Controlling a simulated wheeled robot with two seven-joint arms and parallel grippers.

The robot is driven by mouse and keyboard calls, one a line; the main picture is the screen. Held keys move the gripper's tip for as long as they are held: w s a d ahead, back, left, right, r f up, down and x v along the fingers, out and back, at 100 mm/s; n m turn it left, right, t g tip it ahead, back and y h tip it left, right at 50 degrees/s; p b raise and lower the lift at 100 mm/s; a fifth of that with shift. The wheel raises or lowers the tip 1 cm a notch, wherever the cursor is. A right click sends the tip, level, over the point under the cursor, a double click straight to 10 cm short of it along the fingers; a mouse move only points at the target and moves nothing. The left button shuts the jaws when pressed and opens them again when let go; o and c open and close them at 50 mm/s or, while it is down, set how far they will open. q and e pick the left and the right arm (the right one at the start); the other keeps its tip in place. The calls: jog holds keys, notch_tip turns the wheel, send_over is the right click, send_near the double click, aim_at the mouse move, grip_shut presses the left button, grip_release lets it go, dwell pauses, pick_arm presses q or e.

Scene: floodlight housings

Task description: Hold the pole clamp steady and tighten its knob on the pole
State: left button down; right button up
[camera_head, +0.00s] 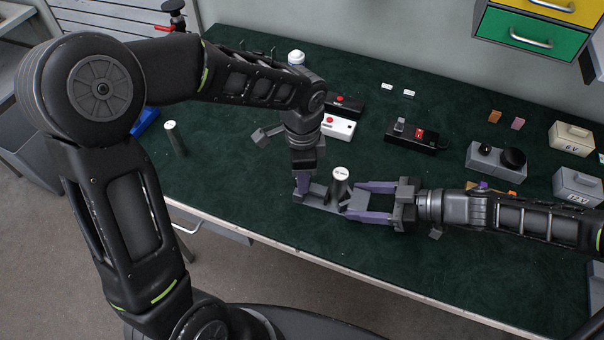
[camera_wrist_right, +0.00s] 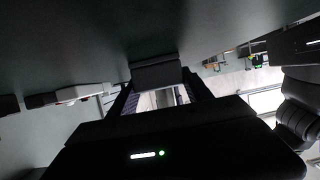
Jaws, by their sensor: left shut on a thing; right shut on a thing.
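A short grey pole (camera_head: 340,188) with a white top stands upright near the front edge of the green bench. The grey pole clamp (camera_head: 318,196) is low at the pole, partly hidden by my grippers. My left gripper (camera_head: 302,188) comes down from above and is shut on the clamp, left of the pole. My right gripper (camera_head: 354,200) reaches in from the right, its purple fingers low and level, shut on the clamp's knob right of the pole. The knob is mostly hidden. In the right wrist view a dark grey block (camera_wrist_right: 156,73) shows at the fingertips.
Another white-topped pole (camera_head: 174,138) stands at the left. The bench front is mostly clear.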

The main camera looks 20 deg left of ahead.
pick_arm(q)
jog(key=m, duration=0.4)
jog(key=shift+m, duration=0.4)
jog(key=m, duration=0.9)
jog(key=shift+m, duration=2.6)
jog(key=c, duration=1.1)
grip_release()
jog(key=shift+o, duration=0.2)
